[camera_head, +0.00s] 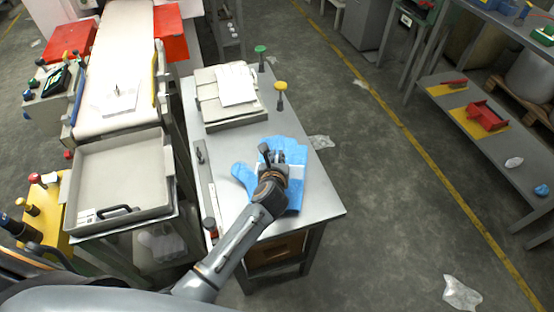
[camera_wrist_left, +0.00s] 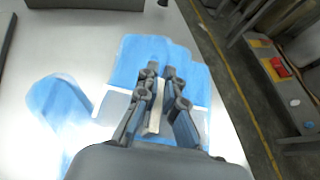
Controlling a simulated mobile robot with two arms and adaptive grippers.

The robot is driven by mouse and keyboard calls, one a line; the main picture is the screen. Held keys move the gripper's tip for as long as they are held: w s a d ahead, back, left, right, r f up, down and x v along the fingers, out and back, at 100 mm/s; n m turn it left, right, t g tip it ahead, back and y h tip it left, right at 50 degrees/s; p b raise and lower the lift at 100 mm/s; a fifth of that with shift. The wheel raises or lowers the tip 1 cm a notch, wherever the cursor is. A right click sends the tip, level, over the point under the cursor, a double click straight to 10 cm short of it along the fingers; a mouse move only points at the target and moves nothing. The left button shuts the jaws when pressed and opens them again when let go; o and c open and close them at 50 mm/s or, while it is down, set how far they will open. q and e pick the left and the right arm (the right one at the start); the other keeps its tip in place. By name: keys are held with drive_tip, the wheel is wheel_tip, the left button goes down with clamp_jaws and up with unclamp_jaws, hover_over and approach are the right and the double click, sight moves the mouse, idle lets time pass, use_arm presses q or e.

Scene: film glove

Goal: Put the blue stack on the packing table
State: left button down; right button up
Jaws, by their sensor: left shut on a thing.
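The blue stack (camera_head: 284,148), glove-shaped with a thumb lobe on its left, is on or just above the grey metal packing table (camera_head: 323,196); I cannot tell if it touches. In the left wrist view the blue stack (camera_wrist_left: 128,62) has a pale band across it and a whitish upright strip between my fingers. My left gripper (camera_head: 272,157) is over the middle of the stack and shut on it. In the wrist view the left gripper (camera_wrist_left: 161,72) hides part of the stack. My right gripper is not in view.
A pale box with a white sheet (camera_head: 236,86) stands at the table's back. Green (camera_head: 261,50) and yellow-topped (camera_head: 280,87) posts rise at its right. A grey tray (camera_head: 120,178) and conveyor (camera_head: 118,70) stand left. The table's front right corner is bare.

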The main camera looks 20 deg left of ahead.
use_arm(q)
drive_tip(key=shift+f, duration=0.75)
drive_tip(key=shift+f, duration=0.2)
drive_tip(key=c, duration=1.5)
unclamp_jaws()
drive_tip(key=shift+r, duration=0.1)
drive_tip(key=shift+s+r, duration=0.1)
drive_tip(key=shift+r, duration=0.1)
drive_tip(key=v, duration=1.2)
drive_tip(key=shift+d, duration=0.1)
